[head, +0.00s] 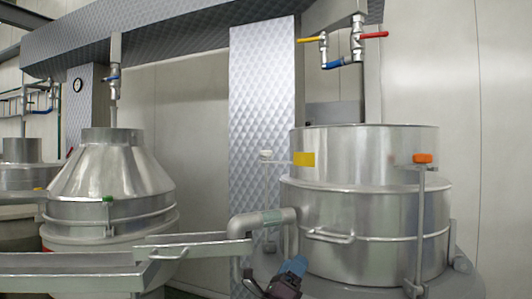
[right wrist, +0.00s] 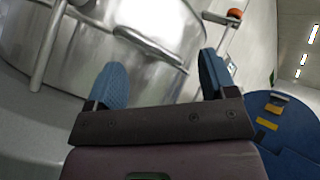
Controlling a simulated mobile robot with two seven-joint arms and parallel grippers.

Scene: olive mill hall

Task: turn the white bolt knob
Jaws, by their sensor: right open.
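The white bolt knob (head: 265,153) is a small white cap on top of a thin upright rod, left of the right-hand steel tank and in front of the quilted metal column. My right gripper (head: 280,275) is low at the bottom edge of the head view, well below the knob and apart from it. In the right wrist view its two blue fingers (right wrist: 164,80) stand wide apart with nothing between them. The knob cannot be made out in the right wrist view. My left gripper is not in view.
The steel tank (head: 352,215) with a bar handle (head: 330,237) stands close on the right. An orange knob (head: 422,158) tops a rod on its front. A pipe elbow (head: 262,219) and a metal trough (head: 110,272) lie left of the tank. Valves (head: 342,52) hang above.

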